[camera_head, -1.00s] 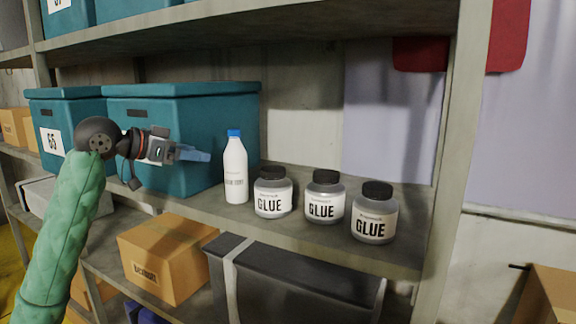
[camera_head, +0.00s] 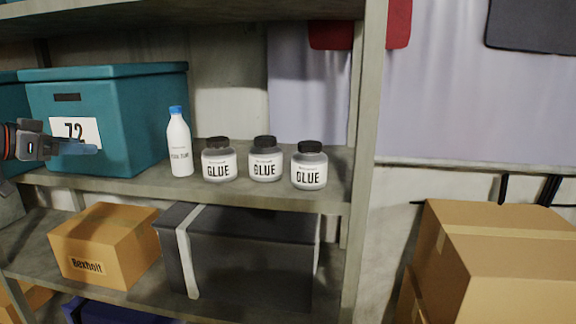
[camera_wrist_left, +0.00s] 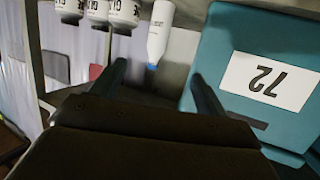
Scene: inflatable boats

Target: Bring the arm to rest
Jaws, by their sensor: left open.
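My left gripper (camera_head: 80,147) is at the left edge of the head view, in front of the teal box marked 72 (camera_head: 140,100). In the left wrist view its two fingers (camera_wrist_left: 160,85) stand apart with nothing between them touching. That view is turned over: the white bottle (camera_wrist_left: 160,30) with a blue cap shows beyond the fingers, and the teal box (camera_wrist_left: 225,50) is at the right. The white bottle also stands upright on the shelf in the head view (camera_head: 180,148). My right gripper is not in view.
Glue jars (camera_head: 219,162), (camera_head: 265,160) and (camera_head: 309,168) stand in a row on the shelf (camera_head: 260,192). Below are a cardboard box (camera_head: 105,245) and a dark lidded bin (camera_head: 250,260). A shelf post (camera_head: 366,150) stands right of the jars; cardboard boxes (camera_head: 510,265) are at the right.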

